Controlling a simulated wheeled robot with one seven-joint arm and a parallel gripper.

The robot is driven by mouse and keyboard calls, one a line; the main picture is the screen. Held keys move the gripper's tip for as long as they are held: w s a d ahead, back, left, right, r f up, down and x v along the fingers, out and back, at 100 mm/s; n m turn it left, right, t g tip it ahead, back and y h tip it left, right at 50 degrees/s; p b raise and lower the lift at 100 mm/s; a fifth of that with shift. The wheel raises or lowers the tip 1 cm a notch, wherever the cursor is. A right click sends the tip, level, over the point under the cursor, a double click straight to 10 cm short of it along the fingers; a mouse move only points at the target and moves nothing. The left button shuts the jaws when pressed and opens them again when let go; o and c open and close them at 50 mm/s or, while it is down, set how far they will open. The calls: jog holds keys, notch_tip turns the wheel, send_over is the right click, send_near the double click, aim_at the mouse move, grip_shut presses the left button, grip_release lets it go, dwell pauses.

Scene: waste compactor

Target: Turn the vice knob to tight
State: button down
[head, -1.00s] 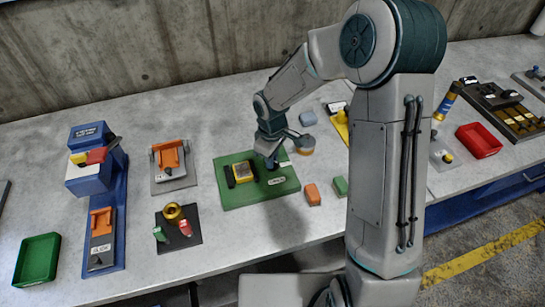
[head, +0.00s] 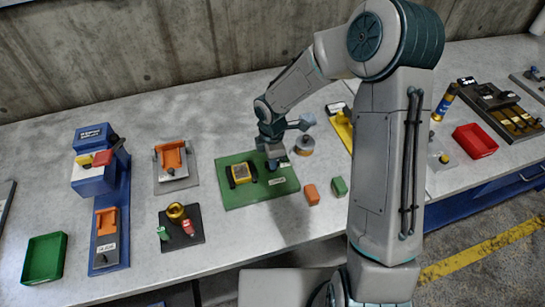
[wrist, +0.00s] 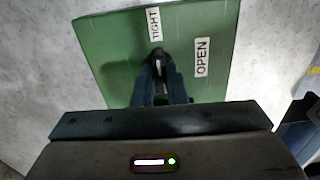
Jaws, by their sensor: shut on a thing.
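The vice stands on a green board (head: 232,201) in the middle of the bench, with a yellow block (head: 244,171) between dark jaws at its left. My gripper (head: 272,163) is over the right part of the board and is shut on the dark vice knob. In the wrist view my gripper's two fingers (wrist: 161,78) are on either side of the dark knob (wrist: 160,55). The TIGHT label (wrist: 154,24) lies just beyond the knob, and the OPEN label (wrist: 202,57) lies to its right. A pale mark shows between the fingers, but its pointing direction is unclear.
An orange block (head: 312,194) and a green block (head: 339,186) lie right of the board. An orange fixture (head: 172,160) and a dark plate with a brass ring (head: 176,212) are on the left.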

jog(key=shift+w+r+n, duration=0.1)
jog(key=shift+w+n, duration=0.05)
jog(key=shift+n, duration=0.15)
dwell(0.4)
jog(key=c, duration=1.5)
grip_release()
jog(key=shift+o, duration=0.2)
notch_tip(320, 180, up, 14)
jog(key=shift+b, duration=0.4)
